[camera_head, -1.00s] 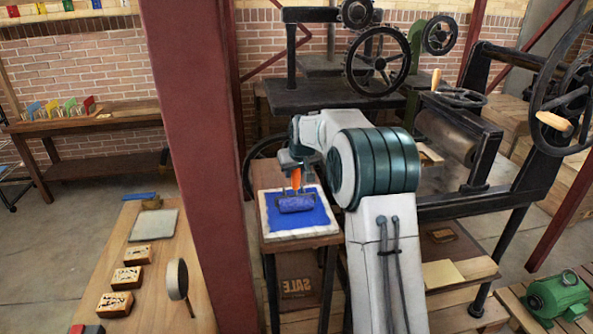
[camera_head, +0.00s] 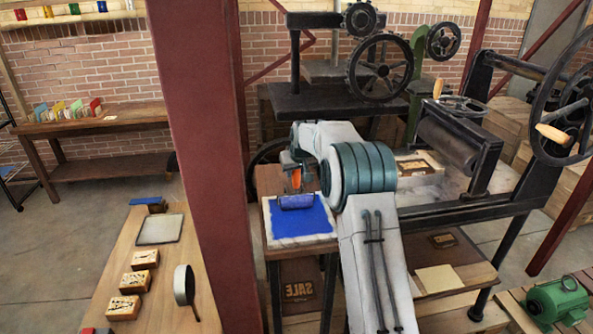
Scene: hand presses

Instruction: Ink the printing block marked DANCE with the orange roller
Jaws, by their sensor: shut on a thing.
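My gripper (camera_head: 295,172) is shut on the orange handle of the roller (camera_head: 296,182). The roller's drum (camera_head: 296,202) is coated dark blue and lies over the far part of the blue ink patch. The ink covers most of a pale slab (camera_head: 308,241) on a small wooden stand. I cannot tell whether the drum touches the ink.
A red post (camera_head: 205,150) stands between the left bench (camera_head: 165,300) and the ink stand. A black press with a roller (camera_head: 447,145) and handwheel is at the right. A board with SALE in mirrored letters (camera_head: 299,290) is below the stand. A green motor (camera_head: 557,300) sits lower right.

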